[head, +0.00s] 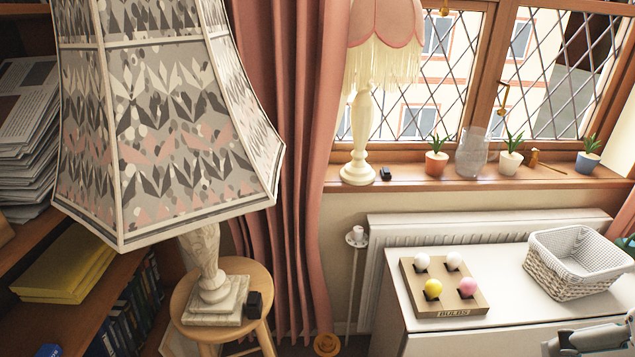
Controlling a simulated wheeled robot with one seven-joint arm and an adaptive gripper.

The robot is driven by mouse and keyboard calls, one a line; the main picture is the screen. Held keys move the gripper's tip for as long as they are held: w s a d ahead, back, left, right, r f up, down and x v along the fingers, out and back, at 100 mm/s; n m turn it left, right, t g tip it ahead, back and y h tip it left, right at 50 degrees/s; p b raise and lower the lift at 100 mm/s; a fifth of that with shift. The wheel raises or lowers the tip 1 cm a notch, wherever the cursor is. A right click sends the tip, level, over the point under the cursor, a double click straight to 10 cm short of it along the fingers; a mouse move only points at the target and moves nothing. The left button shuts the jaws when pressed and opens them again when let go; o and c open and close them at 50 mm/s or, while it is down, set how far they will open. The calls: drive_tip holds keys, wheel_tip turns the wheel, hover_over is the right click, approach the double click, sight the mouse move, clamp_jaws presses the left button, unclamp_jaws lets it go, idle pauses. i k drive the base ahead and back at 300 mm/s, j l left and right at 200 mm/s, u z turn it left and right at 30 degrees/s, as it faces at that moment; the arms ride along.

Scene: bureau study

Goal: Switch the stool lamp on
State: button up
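The stool lamp has a large grey, pink and cream patterned shade (165,130) that fills the upper left of the head view. Its pale carved stem (205,262) stands on a square stone foot (218,303) on a round wooden stool (183,300). The shade shows no glow, and its bulb is hidden inside. A small black box (254,305), perhaps the switch, sits on the stool at the right of the foot. A grey part of my arm shows at the lower right corner, far from the stool. My gripper's fingertips are not visible.
A white cabinet (520,318) bears a wooden bulb board (415,283) and a white-lined basket (545,287). A fringed pink lamp (358,165), a small black box (386,174) and pots stand on the windowsill (420,187). Bookshelves (30,240) flank the stool at left, a pink curtain (285,130) behind.

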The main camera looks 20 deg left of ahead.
sight(253, 299)
drive_tip(key=k+u, duration=0.15)
drive_tip(key=u, duration=0.2)
drive_tip(key=k+u, duration=0.2)
drive_tip(key=u, duration=0.2)
drive_tip(key=k+u, duration=0.15)
drive_tip(key=u, duration=0.2)
